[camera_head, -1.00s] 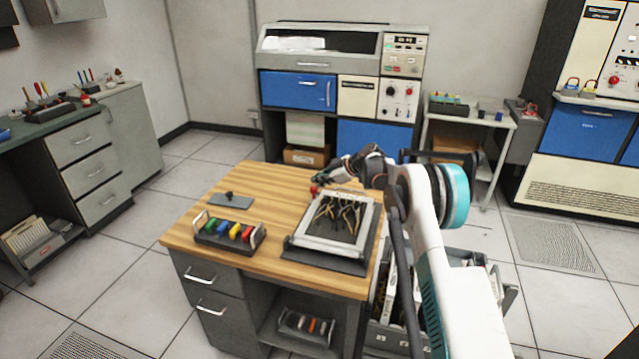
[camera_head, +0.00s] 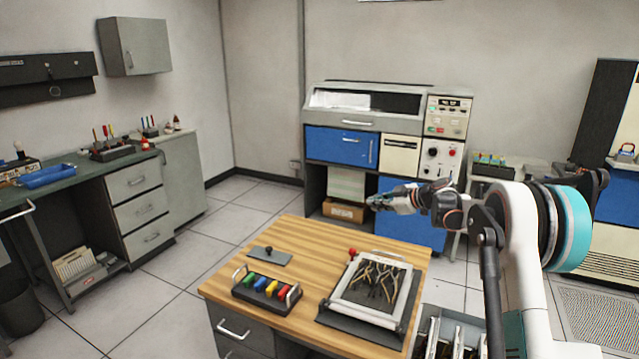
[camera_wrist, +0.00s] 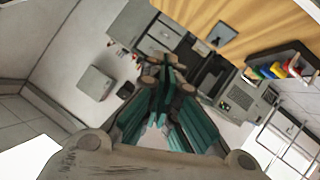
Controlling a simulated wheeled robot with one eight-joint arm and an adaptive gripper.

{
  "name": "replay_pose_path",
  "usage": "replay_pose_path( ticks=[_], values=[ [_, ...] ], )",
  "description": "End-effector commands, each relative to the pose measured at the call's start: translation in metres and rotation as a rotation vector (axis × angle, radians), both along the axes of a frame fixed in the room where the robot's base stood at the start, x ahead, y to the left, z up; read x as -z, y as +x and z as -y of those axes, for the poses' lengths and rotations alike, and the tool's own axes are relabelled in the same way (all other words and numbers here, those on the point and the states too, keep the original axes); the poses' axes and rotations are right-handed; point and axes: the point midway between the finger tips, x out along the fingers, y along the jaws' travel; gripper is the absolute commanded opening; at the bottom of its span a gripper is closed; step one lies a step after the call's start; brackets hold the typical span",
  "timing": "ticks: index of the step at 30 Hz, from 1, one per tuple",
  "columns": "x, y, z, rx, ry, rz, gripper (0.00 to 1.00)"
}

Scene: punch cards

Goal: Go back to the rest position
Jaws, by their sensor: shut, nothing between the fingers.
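My gripper (camera_head: 380,201) is held above the far right part of the wooden table (camera_head: 310,240), pointing left, in the head view. It is shut and empty, and clear of the tabletop. In the wrist view my gripper (camera_wrist: 168,75) shows its teal fingers closed together, with the room and the table edge beyond them. My white arm reaches in from the right.
On the table are a grey tray of pliers (camera_head: 375,290), a rack of coloured-handled tools (camera_head: 266,288) and a small grey plate (camera_head: 263,256). A blue and grey machine (camera_head: 340,145) stands behind. A workbench (camera_head: 100,155) is at left. Floor between them is free.

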Motion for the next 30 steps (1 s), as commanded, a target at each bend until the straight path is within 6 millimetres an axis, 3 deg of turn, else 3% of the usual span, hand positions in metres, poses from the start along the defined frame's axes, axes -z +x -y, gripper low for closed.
replay_pose_path(
  ticks=[1, 6, 12, 15, 18, 22, 26, 30],
  values=[
    [-0.033, -0.001, -0.009, 0.023, 0.023, 0.061, 0.0],
    [-0.134, -0.009, -0.023, 0.138, 0.096, 0.255, 0.0],
    [-0.23, -0.039, -0.021, 0.318, 0.166, 0.415, 0.0],
    [-0.266, -0.062, -0.014, 0.422, 0.195, 0.463, 0.0],
    [-0.292, -0.089, -0.006, 0.529, 0.22, 0.488, 0.0],
    [-0.313, -0.13, 0.008, 0.67, 0.244, 0.486, 0.0],
    [-0.315, -0.176, 0.019, 0.805, 0.258, 0.444, 0.0],
    [-0.301, -0.231, 0.028, 0.935, 0.264, 0.356, 0.0]
  ],
)
